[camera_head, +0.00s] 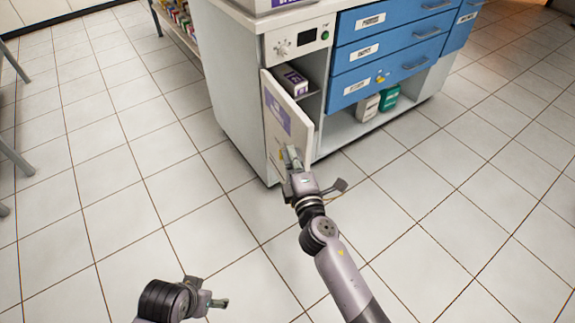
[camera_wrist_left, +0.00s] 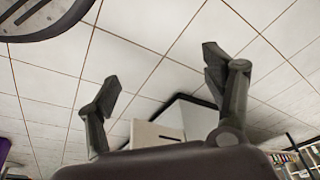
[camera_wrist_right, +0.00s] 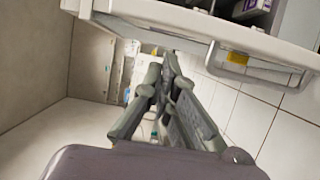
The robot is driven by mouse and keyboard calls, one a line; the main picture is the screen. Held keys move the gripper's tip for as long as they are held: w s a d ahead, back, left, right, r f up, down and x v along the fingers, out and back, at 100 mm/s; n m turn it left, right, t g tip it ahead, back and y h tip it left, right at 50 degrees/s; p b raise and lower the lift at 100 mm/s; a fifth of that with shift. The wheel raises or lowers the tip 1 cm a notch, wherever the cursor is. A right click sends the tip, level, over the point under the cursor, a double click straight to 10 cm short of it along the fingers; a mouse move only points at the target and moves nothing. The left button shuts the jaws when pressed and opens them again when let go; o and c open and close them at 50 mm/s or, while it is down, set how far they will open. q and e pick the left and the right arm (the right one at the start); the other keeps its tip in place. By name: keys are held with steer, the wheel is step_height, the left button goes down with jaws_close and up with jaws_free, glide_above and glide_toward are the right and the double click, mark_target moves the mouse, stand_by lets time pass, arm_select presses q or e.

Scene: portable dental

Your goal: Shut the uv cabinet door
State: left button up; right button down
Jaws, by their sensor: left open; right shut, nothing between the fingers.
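The UV cabinet door (camera_head: 273,142) is a white panel with a purple label, low on the left of the cabinet. It stands ajar, with a gap showing a purple-and-white box (camera_head: 293,80) on a shelf inside. My right gripper (camera_head: 292,157) is shut and empty in front of the door's outer face, near its lower free edge; I cannot tell if it touches. The right wrist view shows its closed fingers (camera_wrist_right: 162,72) below the door's pale edge and handle (camera_wrist_right: 238,62). My left gripper (camera_head: 217,302) is open and empty over the floor, its fingers apart in the left wrist view (camera_wrist_left: 163,80).
Blue drawers (camera_head: 392,45) fill the cabinet's upper right. A green container (camera_head: 390,97) and a white one (camera_head: 368,107) stand on the open lower shelf. A stocked shelf (camera_head: 178,22) stands behind at left. The tiled floor around the cabinet is clear.

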steer(key=shift+w+d+r, duration=0.1)
steer(key=shift+w+d, duration=0.35)
steer(key=shift+d, duration=0.35)
steer(key=shift+d, duration=0.1)
